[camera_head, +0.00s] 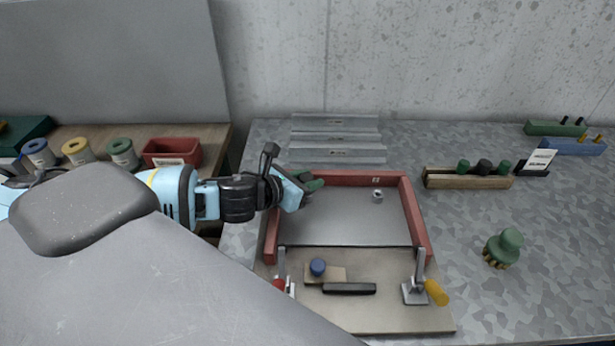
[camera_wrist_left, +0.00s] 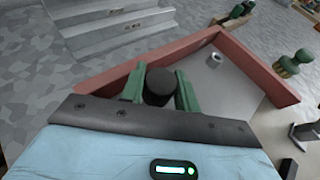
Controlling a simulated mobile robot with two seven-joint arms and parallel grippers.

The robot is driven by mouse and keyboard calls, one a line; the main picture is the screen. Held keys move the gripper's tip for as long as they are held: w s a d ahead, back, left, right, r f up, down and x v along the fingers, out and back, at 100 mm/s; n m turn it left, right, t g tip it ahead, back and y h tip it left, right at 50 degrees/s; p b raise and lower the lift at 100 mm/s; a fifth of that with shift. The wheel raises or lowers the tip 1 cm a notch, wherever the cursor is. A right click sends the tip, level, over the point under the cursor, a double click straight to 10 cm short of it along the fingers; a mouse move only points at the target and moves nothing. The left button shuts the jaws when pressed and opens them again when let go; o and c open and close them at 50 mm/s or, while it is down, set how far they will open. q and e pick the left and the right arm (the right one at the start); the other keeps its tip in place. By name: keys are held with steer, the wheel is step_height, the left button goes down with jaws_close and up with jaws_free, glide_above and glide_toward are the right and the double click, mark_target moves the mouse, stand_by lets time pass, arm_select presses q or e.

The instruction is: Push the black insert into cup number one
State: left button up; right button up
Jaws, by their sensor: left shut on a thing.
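My left gripper (camera_head: 312,186) reaches in from the left over the upper left corner of the red-walled tray (camera_head: 418,215). In the left wrist view its green fingers (camera_wrist_left: 160,90) are shut on the black insert (camera_wrist_left: 160,83), a dark cylinder seen from its top end. A small metal cup (camera_head: 377,195) stands upright on the tray floor at the upper right; it also shows in the left wrist view (camera_wrist_left: 215,58). Whatever lies directly under the held insert is hidden by the gripper, so I cannot tell whether the insert touches a cup.
A wooden rack (camera_head: 440,180) with green and black pieces stands right of the tray. A green knob-like object (camera_head: 505,246) stands on the table at right. Clamps with red and yellow (camera_head: 435,292) handles sit at the tray's front. Metal steps (camera_head: 337,140) lie behind.

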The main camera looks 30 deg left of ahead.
arm_select(q)
steer(key=shift+f, duration=0.5)
arm_select(e)
steer(key=shift+s+f, duration=0.2)
steer(key=shift+f, duration=0.05)
arm_select(q)
steer(key=o, duration=1)
steer(key=shift+c, duration=0.2)
steer(key=shift+o, duration=0.5)
arm_select(e)
steer(key=shift+d, duration=0.1)
arm_select(q)
steer(key=shift+f, duration=0.1)
